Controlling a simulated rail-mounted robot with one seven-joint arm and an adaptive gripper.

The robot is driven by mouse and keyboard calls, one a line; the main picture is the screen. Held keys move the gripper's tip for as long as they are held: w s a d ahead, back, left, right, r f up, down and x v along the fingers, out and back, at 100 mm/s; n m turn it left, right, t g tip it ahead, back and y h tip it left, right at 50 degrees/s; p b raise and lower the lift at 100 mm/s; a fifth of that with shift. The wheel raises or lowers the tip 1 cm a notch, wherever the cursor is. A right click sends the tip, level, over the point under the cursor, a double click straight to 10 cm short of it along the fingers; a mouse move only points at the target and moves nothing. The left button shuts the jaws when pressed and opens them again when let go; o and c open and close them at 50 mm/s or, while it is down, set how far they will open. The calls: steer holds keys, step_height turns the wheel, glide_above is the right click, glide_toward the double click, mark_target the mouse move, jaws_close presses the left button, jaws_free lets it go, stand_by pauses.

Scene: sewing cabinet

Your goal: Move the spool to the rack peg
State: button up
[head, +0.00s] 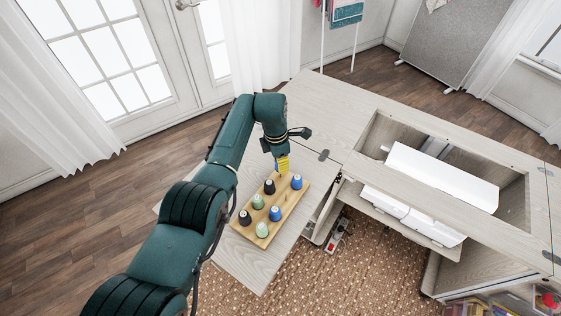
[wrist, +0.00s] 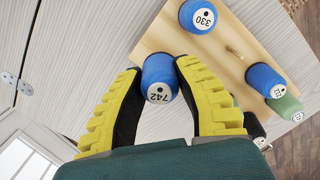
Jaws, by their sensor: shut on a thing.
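A blue spool (wrist: 160,76) with a white end label reading 742 is held between the yellow ribbed fingers of my gripper (head: 283,163). In the head view my gripper mostly hides this spool. The wooden rack (head: 286,205) lies on the light wood surface below and in front of my gripper. One bare peg (wrist: 235,52) stands on the rack between a blue spool labelled 330 (wrist: 198,16) and another blue spool (wrist: 264,80). My gripper is at the rack's far end, and the held spool is apart from the peg.
Several other spools stand on the rack: black ones (head: 269,187) (head: 245,217) and green ones (head: 257,201) (head: 262,230). A white sewing machine (head: 440,175) sits in the cabinet opening at right. Bare tabletop (head: 340,115) lies behind my gripper.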

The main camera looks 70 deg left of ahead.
steer(key=shift+f, duration=0.15)
steer(key=shift+f+b, duration=0.4)
steer(key=shift+b, duration=0.05)
steer(key=shift+f+b, duration=0.85)
steer(key=shift+f, duration=0.1)
steer(key=o, duration=0.9)
steer(key=shift+c, duration=0.2)
steer(key=shift+r, duration=0.1)
steer(key=r, duration=0.8)
steer(key=s+r, duration=0.1)
steer(key=r, duration=0.2)
steer(key=shift+s+r, duration=0.1)
steer(key=shift+r, duration=0.3)
